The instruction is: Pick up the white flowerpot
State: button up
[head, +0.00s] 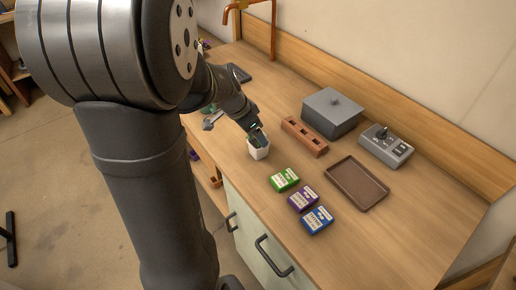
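The white flowerpot (259,152) stands on the wooden worktop near its front edge, left of the middle of the worktop. My gripper (258,139) reaches down from the upper left, with its fingertips at the top of the pot. The fingers cover part of the rim and opening. They are small and dark here, so I cannot tell whether they are apart or closed on the pot's wall.
Right of the pot are a brick-coloured block with holes (305,136), a grey lidded box (332,112) and a control box with a joystick (386,146). Green (284,180), purple (303,199) and blue (317,220) packets lie nearer, beside a brown tray (357,183). Bare worktop lies at right.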

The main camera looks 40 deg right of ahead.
aim_at(257, 144)
jog(key=x, duration=0.3)
jog(key=shift+f, duration=0.25)
jog(key=shift+w+a+x, duration=0.15)
jog(key=shift+w+x, duration=0.05)
jog(key=shift+x, duration=1.1)
jog(key=shift+w+a+x, duration=0.1)
jog(key=shift+w+x, duration=0.05)
jog(key=shift+x, duration=1.15)
jog(key=shift+f, duration=0.1)
jog(key=c, duration=1.1)
